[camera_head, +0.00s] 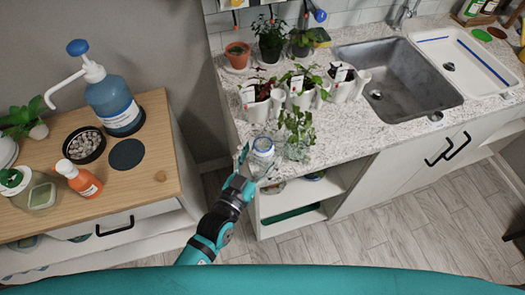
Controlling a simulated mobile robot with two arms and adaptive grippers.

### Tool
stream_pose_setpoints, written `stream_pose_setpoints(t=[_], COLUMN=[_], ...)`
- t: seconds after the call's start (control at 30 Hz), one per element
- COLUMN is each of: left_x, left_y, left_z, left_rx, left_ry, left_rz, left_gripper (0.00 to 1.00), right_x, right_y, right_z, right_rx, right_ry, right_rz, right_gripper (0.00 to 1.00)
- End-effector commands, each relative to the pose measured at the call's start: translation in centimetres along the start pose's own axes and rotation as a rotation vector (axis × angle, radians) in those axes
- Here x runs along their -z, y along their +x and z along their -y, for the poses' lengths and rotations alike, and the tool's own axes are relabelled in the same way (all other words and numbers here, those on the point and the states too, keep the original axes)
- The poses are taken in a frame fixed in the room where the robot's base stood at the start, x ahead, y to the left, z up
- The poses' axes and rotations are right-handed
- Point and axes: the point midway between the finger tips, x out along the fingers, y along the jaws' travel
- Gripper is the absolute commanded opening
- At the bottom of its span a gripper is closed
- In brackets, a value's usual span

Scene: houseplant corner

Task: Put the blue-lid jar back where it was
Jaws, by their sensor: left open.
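A clear jar with a blue ring or lid (262,151) stands at the front left corner of the speckled counter (345,146). It is small in view, and I cannot tell whether its lid is fully on. My left gripper (256,166) is open at the jar, with a finger on its left side and the other part low at its front right. I cannot tell whether the fingers touch the jar. My right gripper is not in view.
A leafy plant in a clear glass (298,150) stands close right of the jar. Several potted plants in white holders (300,98) are behind. A sink (398,80) lies right. The wooden cabinet (160,178) at left holds a pump bottle (113,102), pebble bowl (84,145) and dark disc (127,154).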

Motion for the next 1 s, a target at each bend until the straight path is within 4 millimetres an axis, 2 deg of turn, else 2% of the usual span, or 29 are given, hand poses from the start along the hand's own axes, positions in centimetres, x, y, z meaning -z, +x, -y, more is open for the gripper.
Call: stream_pose_setpoints(t=[0.2,0.43,0.6,0.87,0.97,1.0], left_x=[-0.3,-0.2,0.0,-0.1,-2.4,-4.3], left_y=[-5.0,-8.9,-10.1,-10.2,-10.3,-10.4], left_z=[0.0,0.0,0.0,0.0,0.4,0.7], left_rx=[-0.001,-0.001,-0.001,0.000,0.005,0.009], left_ry=[0.000,0.000,0.000,0.000,0.005,0.008], left_rz=[0.003,0.002,0.000,0.003,0.049,0.090], left_gripper=[0.75,0.75,0.75,0.75,0.75,0.75], right_x=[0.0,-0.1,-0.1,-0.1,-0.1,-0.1], right_y=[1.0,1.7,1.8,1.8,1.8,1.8], right_z=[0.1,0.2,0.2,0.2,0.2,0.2], right_rx=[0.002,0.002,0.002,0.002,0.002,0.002], right_ry=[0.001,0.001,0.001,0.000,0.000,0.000], right_rz=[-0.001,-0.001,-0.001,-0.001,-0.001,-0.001], right_gripper=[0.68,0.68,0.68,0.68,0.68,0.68])
